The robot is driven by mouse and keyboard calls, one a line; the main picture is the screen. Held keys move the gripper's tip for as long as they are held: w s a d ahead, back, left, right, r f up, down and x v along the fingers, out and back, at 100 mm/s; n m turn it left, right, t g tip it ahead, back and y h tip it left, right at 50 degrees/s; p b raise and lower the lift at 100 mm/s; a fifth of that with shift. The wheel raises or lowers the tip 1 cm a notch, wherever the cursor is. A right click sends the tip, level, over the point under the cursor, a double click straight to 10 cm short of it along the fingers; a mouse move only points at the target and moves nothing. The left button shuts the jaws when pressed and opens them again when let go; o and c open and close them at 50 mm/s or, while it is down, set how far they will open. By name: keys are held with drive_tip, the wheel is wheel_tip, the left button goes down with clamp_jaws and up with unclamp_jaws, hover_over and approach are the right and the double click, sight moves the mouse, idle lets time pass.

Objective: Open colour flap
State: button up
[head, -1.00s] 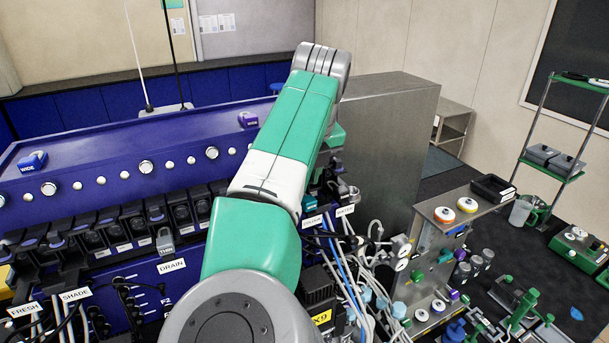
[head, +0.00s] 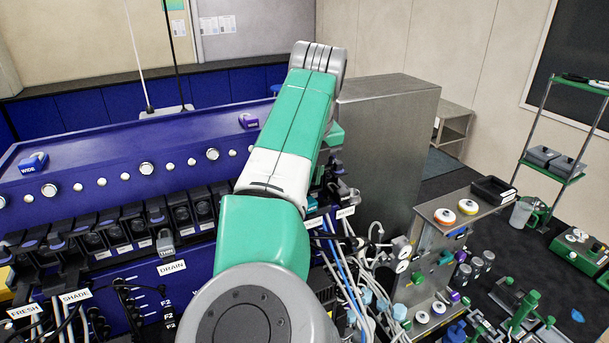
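The blue-purple bioreactor bank (head: 110,155) runs across the left and middle of the head view. A row of dark pump-like units with levers (head: 108,222) lines its front. A label reading DRAIN (head: 172,267) and one reading SHADE (head: 75,296) sit on the lower front. I cannot pick out the colour flap; a label near my arm reads COLOUR or similar but is too small to be sure. My green and white arm reaches across the middle of the view. My gripper is hidden behind the arm.
Cables and tubes (head: 350,265) hang right of my arm. A steel cabinet (head: 385,140) stands behind it. A metal stand with orange and white discs (head: 441,222) is at the right. A green-framed shelf rack (head: 560,150) stands farther right. Dark floor between them is partly clear.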

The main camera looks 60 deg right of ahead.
wheel_tip(320, 180, up, 8)
drive_tip(key=s+a, duration=0.1)
drive_tip(key=shift+s+f+b, duration=0.15)
drive_tip(key=shift+f+b, duration=0.1)
drive_tip(key=shift+b, duration=0.15)
